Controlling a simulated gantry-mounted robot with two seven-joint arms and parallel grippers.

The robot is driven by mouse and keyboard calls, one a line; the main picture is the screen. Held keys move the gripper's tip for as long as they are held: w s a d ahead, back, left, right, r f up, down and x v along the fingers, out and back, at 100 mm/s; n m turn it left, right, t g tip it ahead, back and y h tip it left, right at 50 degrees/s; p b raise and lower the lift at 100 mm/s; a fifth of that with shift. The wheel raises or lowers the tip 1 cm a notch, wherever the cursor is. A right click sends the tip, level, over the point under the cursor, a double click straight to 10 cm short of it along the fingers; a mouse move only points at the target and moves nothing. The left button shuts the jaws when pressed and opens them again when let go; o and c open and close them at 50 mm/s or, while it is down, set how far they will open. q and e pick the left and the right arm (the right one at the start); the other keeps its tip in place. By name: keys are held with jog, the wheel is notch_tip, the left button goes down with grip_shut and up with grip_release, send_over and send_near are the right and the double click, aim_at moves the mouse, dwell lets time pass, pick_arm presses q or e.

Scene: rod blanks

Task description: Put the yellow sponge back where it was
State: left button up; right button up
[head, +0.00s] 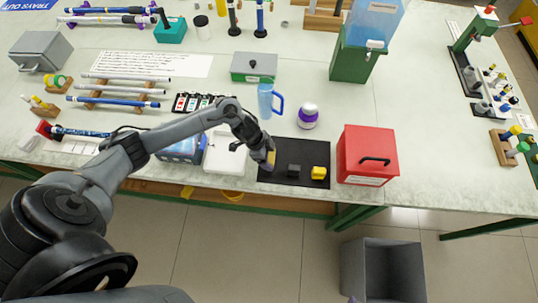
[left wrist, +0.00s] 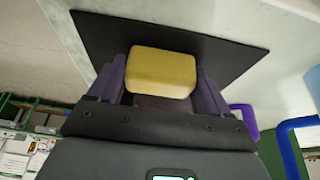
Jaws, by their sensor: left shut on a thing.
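My left gripper (head: 268,160) is shut on a yellow sponge (head: 271,158) at the left part of a black mat (head: 272,178) near the table's front edge. In the left wrist view the sponge (left wrist: 160,72) sits between the two dark fingers, with the mat (left wrist: 105,32) beyond it. I cannot tell whether the sponge touches the mat. On the mat, right of the gripper, are a dark block (head: 293,170) and another yellow block (head: 319,173). My right gripper is not in view.
A red box (head: 367,150) with a black handle stands just right of the mat. A white tray (head: 225,155) lies to the left. A grey bin (head: 382,270) is on the floor.

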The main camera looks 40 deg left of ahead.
pick_arm(q)
jog(key=o, duration=0.9)
jog(key=shift+c, duration=0.2)
jog(key=shift+s+a+r, duration=0.1)
jog(key=shift+a+r, duration=0.05)
jog(key=shift+r, duration=0.4)
jog(key=p+v, duration=0.2)
jog(key=v, duration=0.8)
jog(key=s+d+r+n+t+y, duration=0.1)
jog(key=d+t, duration=0.1)
jog(key=d, duration=0.6)
jog(key=s+d+r+n+t, duration=0.1)
jog(key=s+d+t, duration=0.15)
jog(key=d, duration=0.45)
jog(key=s+a+r+n+g+y, duration=0.1)
jog(key=s+a+n+g, duration=0.1)
jog(key=s, duration=0.4)
jog(key=s+a+n+g+y, duration=0.1)
jog(key=s+a+n, duration=0.1)
jog(key=s+n, duration=0.2)
jog(key=s, duration=0.2)
jog(key=shift+s+r+n+g+y, duration=0.3)
jog(key=shift+s+r+g, duration=0.05)
jog(key=shift+s, duration=0.05)
